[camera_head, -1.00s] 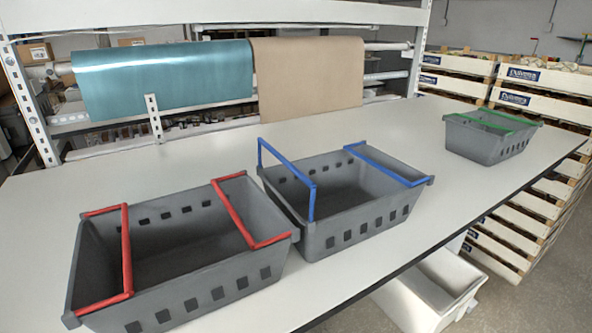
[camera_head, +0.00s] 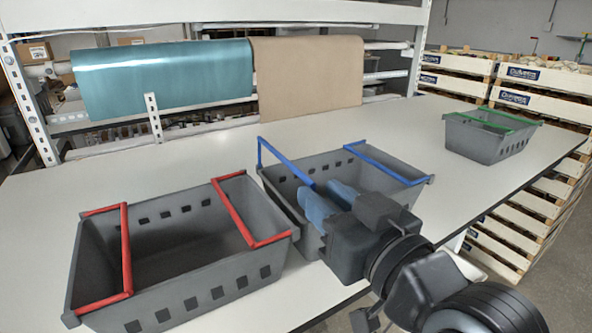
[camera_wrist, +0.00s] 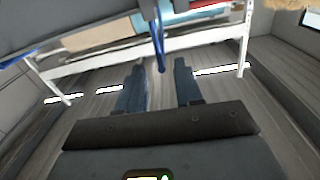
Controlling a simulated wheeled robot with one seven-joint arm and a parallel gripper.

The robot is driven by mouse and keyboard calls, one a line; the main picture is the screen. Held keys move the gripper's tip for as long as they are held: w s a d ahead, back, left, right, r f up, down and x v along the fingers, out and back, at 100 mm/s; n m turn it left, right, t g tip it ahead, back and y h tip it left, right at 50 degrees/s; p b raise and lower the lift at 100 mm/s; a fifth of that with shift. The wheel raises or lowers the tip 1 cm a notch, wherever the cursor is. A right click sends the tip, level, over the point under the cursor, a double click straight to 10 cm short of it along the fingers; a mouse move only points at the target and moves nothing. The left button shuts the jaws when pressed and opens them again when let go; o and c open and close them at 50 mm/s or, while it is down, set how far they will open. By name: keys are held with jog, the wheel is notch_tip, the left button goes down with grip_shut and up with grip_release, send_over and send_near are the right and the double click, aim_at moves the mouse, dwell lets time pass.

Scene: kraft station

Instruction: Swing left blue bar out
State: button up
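The middle grey basket (camera_head: 330,165) has two blue bars. Its left blue bar (camera_head: 285,162) stands raised above the basket's left end; its near part is hidden by my gripper. My gripper (camera_head: 325,190) is over the basket's near left part, fingers apart, close to the near corner of the left bar. In the wrist view, the open fingers (camera_wrist: 158,68) show a blue bar (camera_wrist: 158,40) in line with the gap between them. I cannot tell whether the bar touches a finger.
A grey basket with red bars (camera_head: 180,240) stands close on the left. A grey basket with green bars (camera_head: 490,140) stands at the far right. The white table (camera_head: 130,180) is clear behind the baskets. A shelf with teal (camera_head: 165,80) and brown rolls (camera_head: 308,75) stands behind.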

aim_at(295, 167)
jog(key=shift+w+a+r, duration=0.25)
jog(key=shift+w+a, duration=0.15)
jog(key=shift+w, duration=0.05)
jog(key=p+x, duration=0.1)
jog(key=x, duration=0.6)
grip_shut()
